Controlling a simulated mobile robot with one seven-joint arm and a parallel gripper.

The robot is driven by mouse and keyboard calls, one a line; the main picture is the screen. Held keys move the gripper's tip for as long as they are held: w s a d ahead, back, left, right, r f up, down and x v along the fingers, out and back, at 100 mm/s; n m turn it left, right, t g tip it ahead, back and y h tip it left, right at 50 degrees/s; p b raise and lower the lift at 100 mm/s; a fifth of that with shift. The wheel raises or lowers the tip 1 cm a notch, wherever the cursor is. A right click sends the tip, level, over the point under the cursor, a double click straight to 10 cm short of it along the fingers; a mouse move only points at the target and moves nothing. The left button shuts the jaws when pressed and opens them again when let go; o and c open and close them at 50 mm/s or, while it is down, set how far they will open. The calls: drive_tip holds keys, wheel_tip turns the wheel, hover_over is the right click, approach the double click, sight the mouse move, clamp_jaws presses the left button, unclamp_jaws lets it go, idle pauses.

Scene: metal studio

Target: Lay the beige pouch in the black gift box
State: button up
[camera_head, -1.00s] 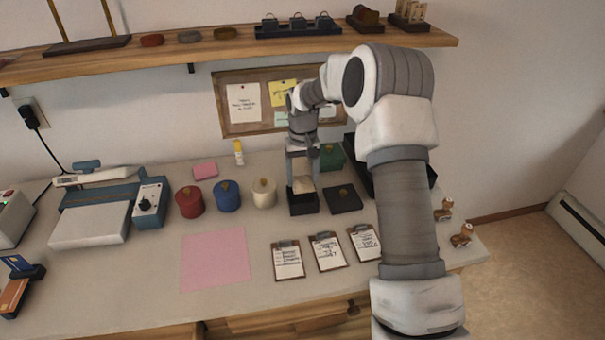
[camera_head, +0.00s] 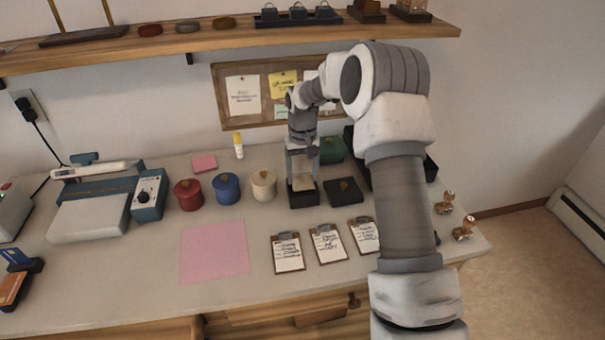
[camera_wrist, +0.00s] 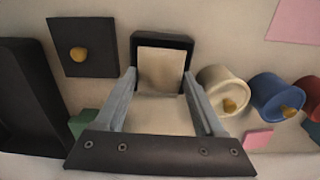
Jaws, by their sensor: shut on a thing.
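The black gift box (camera_head: 304,200) stands open on the worktop near the back. It also shows in the wrist view (camera_wrist: 162,38), upper centre. The beige pouch (camera_wrist: 160,70) shows in the wrist view between my fingers, inside the outline of the box's rim. In the head view the pouch (camera_head: 302,184) is low at the box opening, mostly hidden. My gripper (camera_head: 302,177) points down over the box and is shut on the pouch, with one finger on each side. I cannot tell whether the pouch touches the box floor.
A black lid (camera_head: 343,191) with a gold knob lies right of the box. A cream round box (camera_head: 263,185) stands close on the left, then blue (camera_head: 227,193) and red (camera_head: 188,195) ones. A green box (camera_head: 332,150) is behind. Clipboards (camera_head: 327,244) lie in front.

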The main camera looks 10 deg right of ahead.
drive_tip(key=shift+f+b, duration=0.45)
drive_tip(key=shift+f, duration=0.35)
idle(0.4)
drive_tip(key=o, duration=1.3)
wheel_tip(320, 180, up, 18)
drive_tip(key=shift+f+p, duration=0.2)
drive_tip(key=shift+p, duration=1.05)
